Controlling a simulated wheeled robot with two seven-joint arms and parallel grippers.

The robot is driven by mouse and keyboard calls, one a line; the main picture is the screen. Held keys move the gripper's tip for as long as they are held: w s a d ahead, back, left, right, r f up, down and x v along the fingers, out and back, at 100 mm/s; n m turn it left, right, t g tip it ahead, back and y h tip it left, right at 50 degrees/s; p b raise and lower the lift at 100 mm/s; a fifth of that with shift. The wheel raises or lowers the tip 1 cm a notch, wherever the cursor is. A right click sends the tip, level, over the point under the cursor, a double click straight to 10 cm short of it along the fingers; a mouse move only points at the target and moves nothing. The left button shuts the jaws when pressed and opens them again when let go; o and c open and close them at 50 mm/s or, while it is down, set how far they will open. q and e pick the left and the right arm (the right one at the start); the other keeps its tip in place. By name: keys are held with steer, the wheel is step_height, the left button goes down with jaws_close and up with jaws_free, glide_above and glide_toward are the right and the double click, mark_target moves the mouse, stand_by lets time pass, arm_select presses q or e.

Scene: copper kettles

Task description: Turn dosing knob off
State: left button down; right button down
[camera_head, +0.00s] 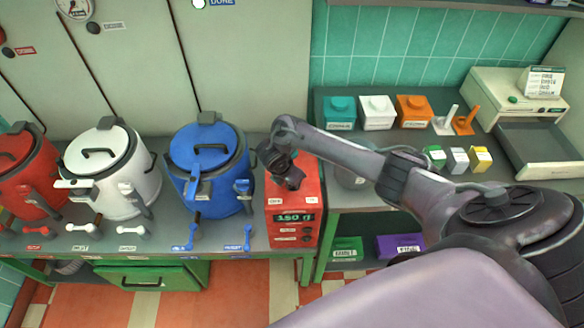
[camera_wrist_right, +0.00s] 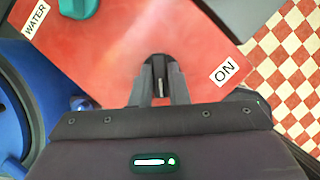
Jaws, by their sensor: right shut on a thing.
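The red dosing box (camera_head: 308,215) stands on the counter right of the blue kettle, with a green "150 g" display on its front. My right gripper (camera_head: 289,182) reaches down over its top from the right. In the right wrist view, the gripper (camera_wrist_right: 159,88) is shut on the dark dosing knob (camera_wrist_right: 158,64), mostly hidden between the fingers. An "ON" label (camera_wrist_right: 224,72) lies on the red top (camera_wrist_right: 125,55) to the right of the fingers. A teal knob (camera_wrist_right: 78,7) sits beside the "WATER" label (camera_wrist_right: 35,19). My left gripper is not in view.
Blue (camera_head: 207,160), white (camera_head: 108,170) and red (camera_head: 24,170) kettles stand left of the box, the blue one close to it. Several small levers line the counter front. Colored canisters (camera_head: 376,112) and a pale scale-like machine (camera_head: 520,100) stand at right.

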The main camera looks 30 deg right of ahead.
steer(key=shift+w+r+m, duration=0.1)
steer(key=shift+m, duration=0.3)
steer(key=c, duration=1.4)
jaws_free()
steer(key=shift+w+a+v, duration=0.1)
steer(key=shift+a+v, duration=0.1)
steer(key=shift+v, duration=0.8)
steer(key=shift+w+a+v, duration=0.1)
steer(key=shift+a+v, duration=0.05)
steer(key=shift+v, duration=0.85)
steer(key=shift+s+a+r, duration=0.1)
steer(key=shift+s+r, duration=0.15)
steer(key=shift+r, duration=0.3)
steer(key=shift+d+b+v, duration=0.25)
steer(key=shift+b+v, duration=0.15)
steer(key=shift+v, duration=0.75)
